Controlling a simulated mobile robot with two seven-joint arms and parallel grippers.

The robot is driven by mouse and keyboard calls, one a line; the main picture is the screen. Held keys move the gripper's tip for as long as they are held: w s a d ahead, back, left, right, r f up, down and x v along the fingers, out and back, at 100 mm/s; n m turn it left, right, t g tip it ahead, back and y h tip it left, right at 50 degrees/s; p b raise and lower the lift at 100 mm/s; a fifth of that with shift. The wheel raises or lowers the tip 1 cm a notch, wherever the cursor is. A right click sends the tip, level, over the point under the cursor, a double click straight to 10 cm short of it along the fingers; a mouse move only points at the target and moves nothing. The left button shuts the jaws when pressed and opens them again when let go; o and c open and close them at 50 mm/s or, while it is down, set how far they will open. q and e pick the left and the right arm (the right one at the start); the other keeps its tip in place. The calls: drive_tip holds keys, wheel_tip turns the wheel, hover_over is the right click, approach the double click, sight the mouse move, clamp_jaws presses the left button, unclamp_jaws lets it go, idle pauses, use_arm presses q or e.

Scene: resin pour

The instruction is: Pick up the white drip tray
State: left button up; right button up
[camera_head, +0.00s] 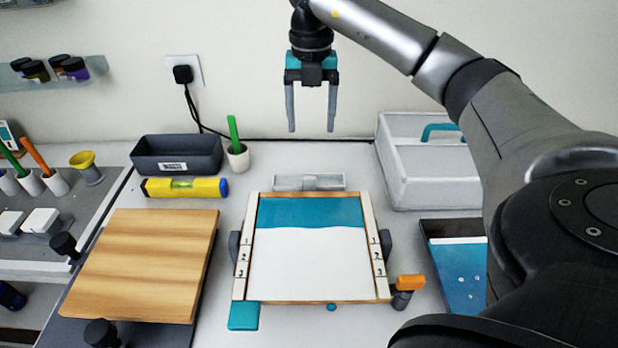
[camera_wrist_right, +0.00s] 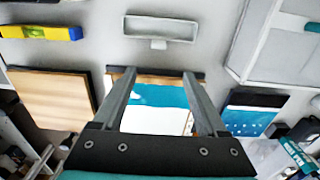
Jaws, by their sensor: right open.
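The white drip tray (camera_head: 309,182) is a small, narrow, shallow tray lying on the worktop just behind the framed mould (camera_head: 315,303). My right gripper (camera_head: 311,128) is open and empty, fingers pointing down, raised above and apart from the tray. In the right wrist view, the spread fingers (camera_wrist_right: 160,80) appear over the mould's rear edge, below the tray in the picture. My left gripper is not in view.
A white toolbox (camera_head: 440,125) stands to the right and a dark bin (camera_head: 177,155) to the left. A yellow level (camera_head: 186,188) and a green-marked cup (camera_head: 236,158) are left of the tray. The wall is close behind. Bare worktop surrounds the tray's sides.

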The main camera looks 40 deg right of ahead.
drive_tip(key=f, duration=0.2)
drive_tip(key=b, duration=0.2)
hover_over(309, 178)
wheel_tip(309, 178, down, 8)
drive_tip(key=shift+s+f, duration=0.15)
wheel_tip(309, 178, down, 6)
drive_tip(key=shift+r, duration=0.15)
clamp_jaws()
idle(0.4)
